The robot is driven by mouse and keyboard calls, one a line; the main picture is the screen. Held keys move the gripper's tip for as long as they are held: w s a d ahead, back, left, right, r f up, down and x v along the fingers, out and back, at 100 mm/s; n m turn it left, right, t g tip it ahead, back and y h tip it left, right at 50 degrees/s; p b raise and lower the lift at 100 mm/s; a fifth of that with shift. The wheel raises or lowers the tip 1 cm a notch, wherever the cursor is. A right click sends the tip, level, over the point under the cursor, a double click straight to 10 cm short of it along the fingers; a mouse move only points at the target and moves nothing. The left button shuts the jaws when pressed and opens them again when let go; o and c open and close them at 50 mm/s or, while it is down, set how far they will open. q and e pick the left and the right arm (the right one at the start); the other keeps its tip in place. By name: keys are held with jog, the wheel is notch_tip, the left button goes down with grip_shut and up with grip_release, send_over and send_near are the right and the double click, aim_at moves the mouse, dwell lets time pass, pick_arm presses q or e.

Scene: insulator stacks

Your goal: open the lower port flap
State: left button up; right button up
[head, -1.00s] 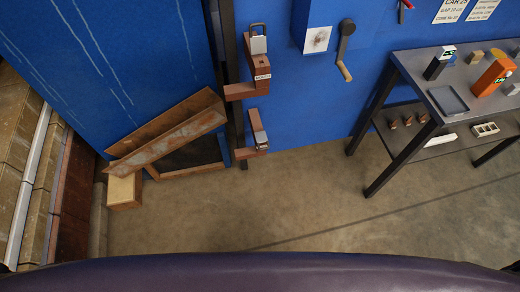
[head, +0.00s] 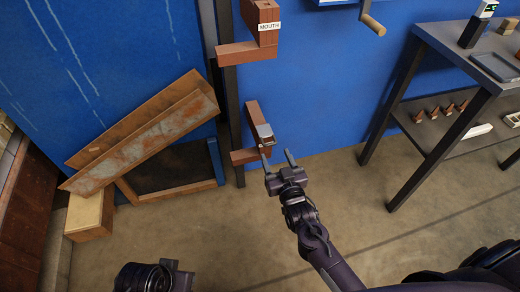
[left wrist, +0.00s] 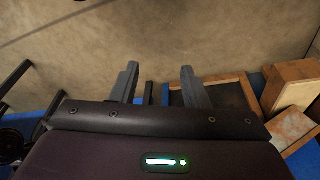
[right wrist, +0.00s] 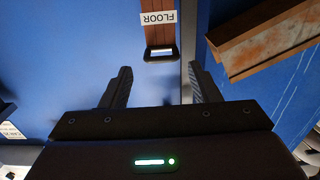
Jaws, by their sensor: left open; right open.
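The lower red-brown block (head: 253,115) is mounted by the dark post, with a grey handle piece (head: 263,134) at its near end. A rusty sloping plate (head: 145,135) leans over a dark framed opening (head: 172,170) at the wall's foot; which part is the flap is unclear. My left gripper (left wrist: 160,72) is open and empty, low over the floor.
An upper red-brown block labelled MOUTH (head: 266,27) stands above. A wooden box (head: 90,215) sits under the plate's left end. A dark-legged table (head: 450,75) holding several objects stands right. Floor between the opening and table is clear.

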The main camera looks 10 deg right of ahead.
aim_at(272, 144)
pick_arm(q)
jog(key=shift+w+d+f+t+h+b, duration=0.1)
jog(key=shift+w+d+t+h+b, duration=0.1)
jog(key=shift+d+t+b, duration=0.25)
jog(key=shift+w+d+f+t+h+b, duration=0.15)
jog(key=shift+w+d+b, duration=0.1)
jog(key=shift+d, duration=0.3)
pick_arm(e)
jog(key=w, duration=0.7)
jog(key=shift+w+a, duration=0.15)
jog(key=shift+w, duration=0.2)
jog(key=shift+c, duration=0.4)
jog(key=c, duration=1.1)
pick_arm(q)
jog(key=shift+r, duration=0.1)
pick_arm(e)
jog(key=shift+r, duration=0.1)
pick_arm(q)
jog(key=shift+s+a+p, duration=0.25)
jog(key=shift+a+p, duration=0.05)
jog(key=shift+a, duration=0.05)
pick_arm(e)
jog(key=shift+r, duration=0.2)
